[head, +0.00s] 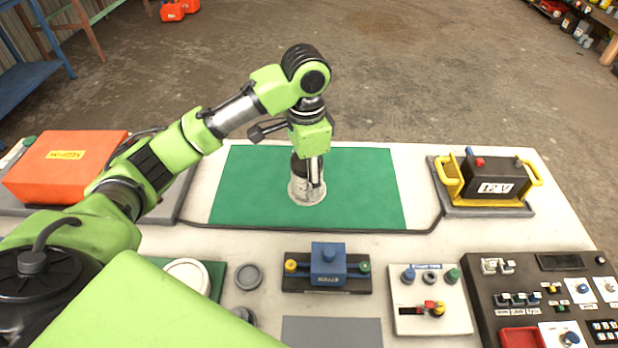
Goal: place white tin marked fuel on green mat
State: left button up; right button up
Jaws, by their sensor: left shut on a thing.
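The green mat (365,185) lies flat in the middle of the white bench. My left gripper (316,185) points down over the mat, shut on a white tin (300,191) with a dark upper part. The tin is upright over the middle of the mat, and its base looks to be at or very near the mat surface; I cannot tell whether it touches. The gripper hides part of the tin, and no fuel marking can be read. My right gripper is not in view.
An orange case (62,165) stands at the left. A black 12V battery (493,178) with yellow handles sits at the right. A blue device (328,262), a small switch plate (430,300) and a control panel (550,300) line the front. The mat's right side is clear.

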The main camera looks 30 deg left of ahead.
pick_arm(q)
jog(key=w, duration=0.1)
jog(key=w+a+f, duration=0.1)
jog(key=w, duration=0.1)
jog(key=shift+w+a+f, duration=0.2)
jog(key=shift+w+a, duration=0.05)
jog(key=shift+a, duration=0.1)
jog(key=w+f, duration=0.1)
jog(key=f, duration=0.1)
jog(key=w+a+f, duration=0.1)
jog(key=w, duration=0.1)
jog(key=w+a+f+p, duration=0.1)
jog(key=f, duration=0.1)
jog(key=shift+w+f, duration=0.15)
jog(key=shift+f, duration=0.15)
jog(key=shift+w+a+f, duration=0.1)
jog(key=shift+f, duration=0.05)
notch_tip(320, 180, down, 3)
jog(key=shift+w+a+p, duration=0.1)
jog(key=shift+w+p, duration=0.05)
jog(key=shift+p, duration=0.45)
jog(key=shift+f, duration=0.25)
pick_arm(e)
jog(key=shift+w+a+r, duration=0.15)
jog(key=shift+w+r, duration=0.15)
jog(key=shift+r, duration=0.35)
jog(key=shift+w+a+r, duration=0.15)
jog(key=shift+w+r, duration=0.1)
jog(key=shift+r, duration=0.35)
